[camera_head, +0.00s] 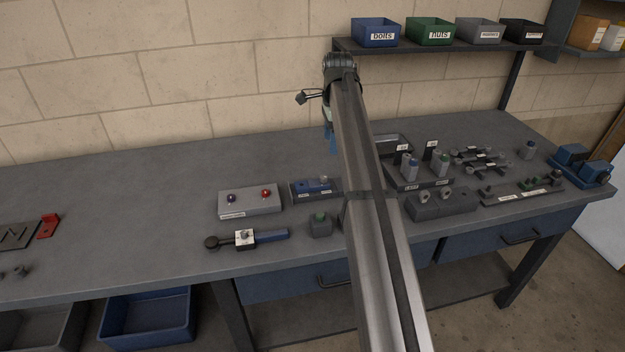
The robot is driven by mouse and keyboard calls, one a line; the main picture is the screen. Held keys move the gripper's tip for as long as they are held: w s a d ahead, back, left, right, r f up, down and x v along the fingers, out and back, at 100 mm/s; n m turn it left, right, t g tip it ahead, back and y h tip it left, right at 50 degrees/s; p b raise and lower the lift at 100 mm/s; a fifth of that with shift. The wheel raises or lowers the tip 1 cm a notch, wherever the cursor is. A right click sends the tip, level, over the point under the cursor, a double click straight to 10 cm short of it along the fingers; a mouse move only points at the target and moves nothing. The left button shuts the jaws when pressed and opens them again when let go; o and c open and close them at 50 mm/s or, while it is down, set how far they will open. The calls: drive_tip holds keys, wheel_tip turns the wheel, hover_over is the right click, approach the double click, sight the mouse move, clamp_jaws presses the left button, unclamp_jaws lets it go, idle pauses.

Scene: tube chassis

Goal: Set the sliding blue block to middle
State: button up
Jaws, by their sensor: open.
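A blue block (313,185) sits in a low dark base on the bench, left of my arm. A pale round knob shows at its right end. My arm hides the area just right of the base, so I cannot tell exactly where the block sits along its travel. My gripper (331,148) hangs at the far end of my arm, above the bench and behind the blue block. It is small and partly hidden, apart from the block, with nothing seen in it.
A grey box with dark and red buttons (250,200) stands left of the block. In front are a blue-handled tool with a white block (245,238) and a green-button box (320,224). Fixtures crowd the right side. The bench's left middle (130,210) is clear.

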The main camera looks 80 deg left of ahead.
hover_over(312, 183)
drive_tip(key=shift+n, duration=0.4)
wheel_tip(312, 183, down, 13)
drive_tip(key=shift+f, duration=0.2)
clamp_jaws()
idle(0.7)
